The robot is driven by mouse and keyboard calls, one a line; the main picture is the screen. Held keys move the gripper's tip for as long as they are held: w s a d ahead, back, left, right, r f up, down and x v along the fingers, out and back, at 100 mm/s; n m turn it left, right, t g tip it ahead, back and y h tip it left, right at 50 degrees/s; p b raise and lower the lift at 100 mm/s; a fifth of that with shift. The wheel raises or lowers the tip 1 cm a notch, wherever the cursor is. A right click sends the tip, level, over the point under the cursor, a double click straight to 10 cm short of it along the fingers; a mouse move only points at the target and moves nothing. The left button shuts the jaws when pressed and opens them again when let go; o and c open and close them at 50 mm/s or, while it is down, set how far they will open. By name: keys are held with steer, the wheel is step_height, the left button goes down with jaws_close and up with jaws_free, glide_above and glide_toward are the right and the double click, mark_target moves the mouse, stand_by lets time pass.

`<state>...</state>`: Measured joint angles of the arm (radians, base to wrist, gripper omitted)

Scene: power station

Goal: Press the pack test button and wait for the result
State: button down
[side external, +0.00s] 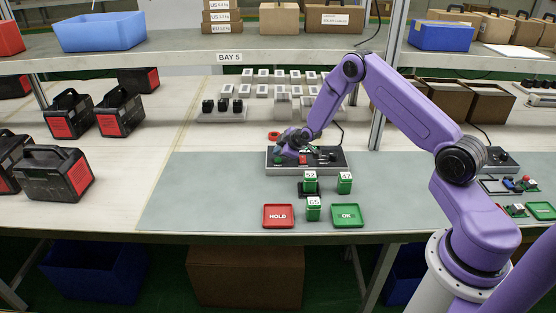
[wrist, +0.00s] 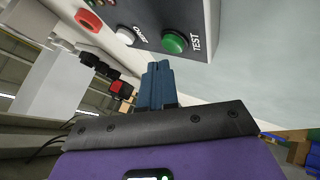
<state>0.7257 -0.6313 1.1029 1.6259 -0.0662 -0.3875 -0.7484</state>
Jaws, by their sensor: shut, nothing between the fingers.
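The test box (side external: 335,160) is a dark grey panel on the grey mat. In the wrist view, its green button (wrist: 174,42) is labelled TEST, beside a white button (wrist: 127,33). My gripper (wrist: 158,66) is shut and empty, its blue fingertips close to the green button; I cannot tell whether they touch. In the side view my gripper (side external: 286,160) is at the left part of the box and hides some of it. Green packs numbered 52 (side external: 310,186), 47 (side external: 344,187) and 65 (side external: 313,213) stand in front; pack 52 is at a dark holder.
A red HOLD tray (side external: 278,216) and a green OK tray (side external: 348,215) lie at the mat's front edge. Black-and-red power stations (side external: 55,172) stand at the left. Pale blocks (side external: 283,91) stand behind. A shelf (side external: 180,62) hangs overhead. The mat's left part is clear.

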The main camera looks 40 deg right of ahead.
mark_target(279, 160)
steer(key=shift+f, duration=0.1)
steer(key=shift+f, duration=0.3)
steer(key=shift+f, duration=0.45)
stand_by(0.9)
steer(key=shift+r, duration=0.85)
steer(key=shift+r, duration=2.5)
